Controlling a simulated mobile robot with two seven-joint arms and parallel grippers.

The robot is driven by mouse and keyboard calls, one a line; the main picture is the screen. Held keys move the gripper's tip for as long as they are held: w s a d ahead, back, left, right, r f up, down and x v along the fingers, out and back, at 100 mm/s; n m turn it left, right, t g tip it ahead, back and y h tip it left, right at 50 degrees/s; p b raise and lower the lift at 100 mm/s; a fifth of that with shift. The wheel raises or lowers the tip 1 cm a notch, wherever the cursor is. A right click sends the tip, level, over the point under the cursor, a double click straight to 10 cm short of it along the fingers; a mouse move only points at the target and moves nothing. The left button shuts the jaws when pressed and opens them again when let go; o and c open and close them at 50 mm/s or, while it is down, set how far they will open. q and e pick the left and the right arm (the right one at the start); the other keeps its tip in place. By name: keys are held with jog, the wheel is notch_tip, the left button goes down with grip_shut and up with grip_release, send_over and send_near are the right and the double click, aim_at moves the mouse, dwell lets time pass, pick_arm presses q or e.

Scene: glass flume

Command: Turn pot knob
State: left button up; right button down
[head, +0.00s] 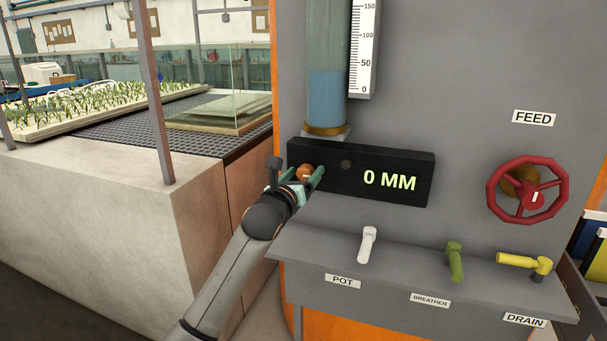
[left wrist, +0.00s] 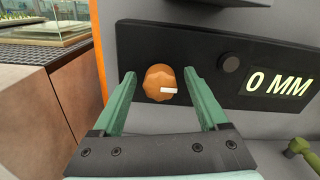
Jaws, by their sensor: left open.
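A round orange-brown knob (head: 305,171) sits at the left end of a black display panel (head: 340,189) that reads 0 MM. In the left wrist view the knob (left wrist: 160,83) has a white mark pointing right. My left gripper (head: 303,177) is open in front of the panel. In the left wrist view its green fingers (left wrist: 160,76) stand on either side of the knob, with gaps showing; depth contact cannot be told. A white lever (head: 367,244) stands upright above a POT label (head: 343,282) on the ledge below. My right gripper is not in view.
A green lever (head: 455,262) and a yellow lever (head: 527,263) share the ledge, which juts out below the panel. A small dark button (head: 346,165) is right of the knob. A red FEED wheel (head: 528,190) is at right. A concrete bench (head: 90,215) stands at left.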

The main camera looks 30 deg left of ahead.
pick_arm(q)
grip_shut()
dwell(0.6)
